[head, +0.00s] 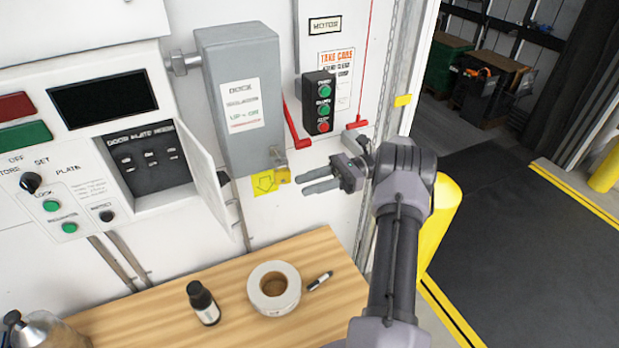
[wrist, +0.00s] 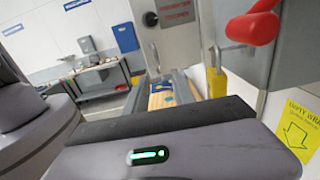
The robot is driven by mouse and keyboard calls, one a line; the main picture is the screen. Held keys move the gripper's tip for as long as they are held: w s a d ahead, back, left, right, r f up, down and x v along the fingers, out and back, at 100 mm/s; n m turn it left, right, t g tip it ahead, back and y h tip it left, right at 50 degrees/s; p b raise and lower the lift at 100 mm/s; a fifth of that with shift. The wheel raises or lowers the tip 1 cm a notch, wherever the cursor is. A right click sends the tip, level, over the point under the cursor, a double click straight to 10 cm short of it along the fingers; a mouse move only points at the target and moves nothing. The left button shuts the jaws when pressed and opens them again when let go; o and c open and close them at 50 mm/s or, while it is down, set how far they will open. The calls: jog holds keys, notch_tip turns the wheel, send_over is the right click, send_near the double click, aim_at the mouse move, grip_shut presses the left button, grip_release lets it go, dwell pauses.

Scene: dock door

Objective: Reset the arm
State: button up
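My arm reaches up from the lower right in the head view. My gripper (head: 302,185) is open and empty, its two fingers pointing left with a gap between them. It hangs in front of the white wall, just right of a small yellow padlock-like piece (head: 282,176) under the grey switch box (head: 242,95). Whether the fingertips touch that piece cannot be told. In the wrist view my gripper (wrist: 168,85) shows two grey fingers apart, with nothing between them. The yellow piece (wrist: 217,82) is to their right there.
A red lever (wrist: 253,27) is close at the wrist view's upper right. A button box (head: 318,102) hangs above my gripper. The open panel door (head: 205,165) juts out at left. The wooden bench (head: 215,275) below carries a bottle (head: 203,303), tape roll (head: 273,288) and marker (head: 320,281).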

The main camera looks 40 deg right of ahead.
jog(key=s+a+f+n+g+h+b, duration=0.1)
jog(key=s+a+n+g+h+b, duration=0.35)
jog(key=a+b, duration=0.5)
jog(key=s+a+f+n+g+h+b, duration=0.25)
jog(key=a+n+h+b, duration=0.3)
jog(key=a, duration=0.75)
jog(key=s+a+f+n+t+h+b, duration=0.5)
jog(key=s+a+f+n+t+b, duration=0.2)
jog(key=s+f+b, duration=0.4)
jog(key=shift+s+t+b, duration=0.3)
jog(key=shift+s, duration=0.4)
